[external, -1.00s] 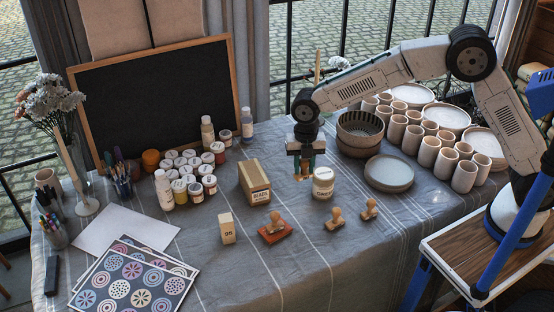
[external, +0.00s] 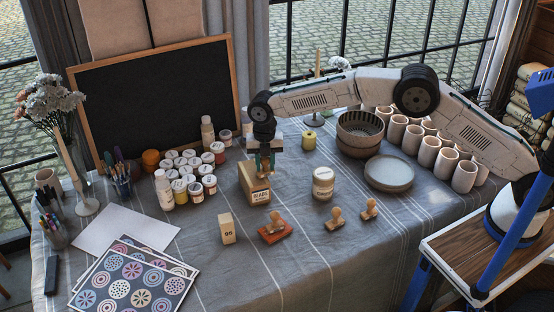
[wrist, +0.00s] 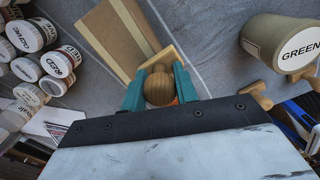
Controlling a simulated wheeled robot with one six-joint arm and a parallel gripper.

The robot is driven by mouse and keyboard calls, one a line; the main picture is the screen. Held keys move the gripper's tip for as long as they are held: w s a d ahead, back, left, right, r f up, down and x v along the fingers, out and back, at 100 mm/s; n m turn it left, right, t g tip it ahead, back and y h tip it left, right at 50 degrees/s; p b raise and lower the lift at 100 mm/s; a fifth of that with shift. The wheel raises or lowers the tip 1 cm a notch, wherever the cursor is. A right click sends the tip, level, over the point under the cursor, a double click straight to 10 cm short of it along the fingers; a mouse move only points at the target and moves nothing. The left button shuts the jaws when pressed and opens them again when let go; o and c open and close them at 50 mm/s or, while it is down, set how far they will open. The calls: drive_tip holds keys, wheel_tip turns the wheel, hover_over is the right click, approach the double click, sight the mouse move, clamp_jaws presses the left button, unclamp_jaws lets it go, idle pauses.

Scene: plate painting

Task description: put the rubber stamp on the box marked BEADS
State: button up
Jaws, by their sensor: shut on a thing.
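The box marked BEADS (external: 256,195) is a tan carton on the cloth, left of the white-labelled jar. It shows in the wrist view (wrist: 112,38), beyond my fingers. My gripper (external: 265,172), with teal fingers, is over the box's top right part. In the wrist view my gripper (wrist: 158,90) is shut on the round wooden knob of a rubber stamp (wrist: 158,92), with a pale wooden edge beyond it. The stamp's underside is hidden; I cannot tell whether it touches the box.
Other wooden stamps stand in front: one on a red base (external: 275,230), two to its right (external: 335,219) (external: 369,210). The GREEN jar (wrist: 285,42) stands right of the box. Paint jars (external: 195,190) crowd its left; a block marked 95 (external: 227,230) is in front.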

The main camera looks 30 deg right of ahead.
drive_tip(key=shift+f, duration=0.25)
drive_tip(key=o, duration=1)
drive_tip(key=shift+c, duration=0.2)
wheel_tip(320, 180, up, 12)
drive_tip(key=shift+r, duration=0.15)
